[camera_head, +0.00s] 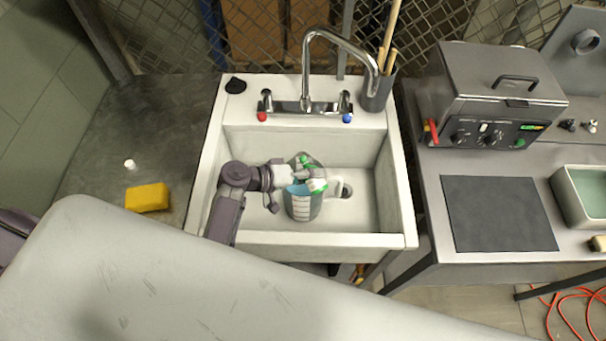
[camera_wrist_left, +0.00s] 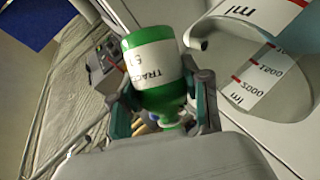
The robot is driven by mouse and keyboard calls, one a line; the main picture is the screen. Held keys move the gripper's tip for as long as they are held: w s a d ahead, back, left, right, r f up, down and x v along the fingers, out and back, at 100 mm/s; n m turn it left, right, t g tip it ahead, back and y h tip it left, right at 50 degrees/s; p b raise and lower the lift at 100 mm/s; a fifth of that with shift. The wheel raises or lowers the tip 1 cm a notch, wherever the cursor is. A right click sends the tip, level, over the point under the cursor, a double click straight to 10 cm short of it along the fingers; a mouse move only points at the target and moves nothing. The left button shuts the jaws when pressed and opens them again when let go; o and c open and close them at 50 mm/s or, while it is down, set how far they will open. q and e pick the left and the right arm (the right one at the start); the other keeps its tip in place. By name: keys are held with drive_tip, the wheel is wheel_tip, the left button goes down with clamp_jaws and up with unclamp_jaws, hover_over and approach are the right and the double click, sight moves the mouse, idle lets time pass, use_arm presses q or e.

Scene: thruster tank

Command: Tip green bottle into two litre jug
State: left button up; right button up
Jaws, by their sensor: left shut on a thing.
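The green bottle (camera_wrist_left: 150,80), with a white label, sits between the two fingers of my left gripper (camera_wrist_left: 162,105) in the left wrist view. The gripper is shut on it. Its green base is towards the top of that picture and its narrow neck towards the bottom. In the head view the bottle (camera_head: 316,185) lies tilted at the jug's top, partly hidden by my left gripper (camera_head: 303,178). The clear jug (camera_head: 303,208) stands in the sink; its red marks and "2000" show in the left wrist view (camera_wrist_left: 262,75). A light blue patch shows at its top. I cannot tell whether anything is pouring.
The white sink (camera_head: 365,215) has a chrome tap (camera_head: 306,80) behind the jug. A yellow sponge (camera_head: 148,197) and a small white cap (camera_head: 130,164) lie on the left counter. A metal machine (camera_head: 490,95) and dark mat (camera_head: 498,213) are on the right bench.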

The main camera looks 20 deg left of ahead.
use_arm(q)
drive_tip(key=shift+f+n+h, duration=0.25)
drive_tip(key=shift+n+h, duration=0.05)
drive_tip(key=shift+n, duration=0.2)
idle(1.7)
drive_tip(key=shift+s+d+r+n+h, duration=0.2)
drive_tip(key=shift+d+r+n+h, duration=0.1)
drive_tip(key=shift+r+n+h, duration=0.15)
idle(2.0)
drive_tip(key=shift+f+n+g, duration=0.2)
drive_tip(key=shift+n+g, duration=0.2)
drive_tip(key=shift+n, duration=0.05)
idle(1.5)
